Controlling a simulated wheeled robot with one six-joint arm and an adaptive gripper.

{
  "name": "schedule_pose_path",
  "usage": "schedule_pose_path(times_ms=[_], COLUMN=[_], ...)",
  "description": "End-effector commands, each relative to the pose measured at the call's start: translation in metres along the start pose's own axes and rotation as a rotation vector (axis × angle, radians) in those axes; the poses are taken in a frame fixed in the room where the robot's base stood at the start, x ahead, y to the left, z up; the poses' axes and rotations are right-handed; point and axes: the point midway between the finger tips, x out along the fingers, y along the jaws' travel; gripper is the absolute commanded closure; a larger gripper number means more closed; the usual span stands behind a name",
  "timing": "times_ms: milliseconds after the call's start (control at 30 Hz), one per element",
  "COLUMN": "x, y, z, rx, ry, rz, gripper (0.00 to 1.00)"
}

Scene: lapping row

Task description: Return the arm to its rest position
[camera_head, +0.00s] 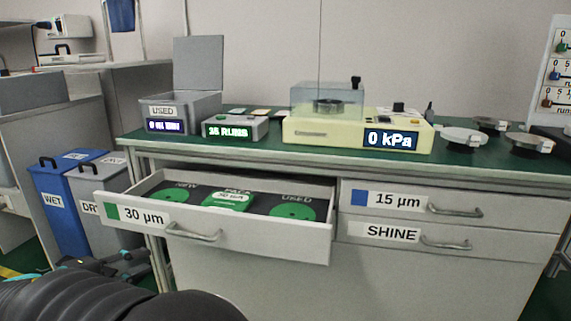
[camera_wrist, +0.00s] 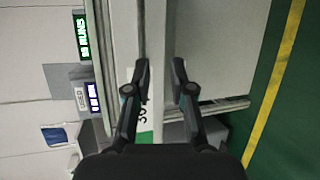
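My gripper (camera_wrist: 160,75) shows in the wrist view with its two dark fingers apart and nothing between them. Behind the fingers is the pale cabinet front, seen sideways, with part of the 30 µm drawer label (camera_wrist: 144,112).
The 15 µm drawer (camera_head: 400,203) and SHINE drawer (camera_head: 385,234) are shut. The bench top (camera_head: 330,152) carries a USED box (camera_head: 185,108) with its lid up, a counter (camera_head: 235,128) and a yellow kPa machine (camera_head: 310,133). Blue WET bin (camera_head: 55,205) stands left.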

Motion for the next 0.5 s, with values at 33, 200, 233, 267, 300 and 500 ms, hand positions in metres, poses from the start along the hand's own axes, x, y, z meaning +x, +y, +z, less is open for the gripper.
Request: schedule_pose_path(times_ms=[33, 200, 233, 267, 300, 500], x=[0.002, 0.006, 0.007, 0.009, 0.013, 0.038], y=[-0.016, -0.073, -0.080, -0.086, -0.092, -0.105], z=[-0.001, 0.009, 0.014, 0.020, 0.029, 0.081], rx=[-0.040, -0.167, -0.181, -0.194, -0.205, -0.189], ry=[0.010, 0.050, 0.056, 0.059, 0.061, 0.052], rz=[-0.039, -0.207, -0.243, -0.279, -0.330, -0.568], gripper=[0.77, 0.77, 0.77, 0.77, 0.77, 0.77])
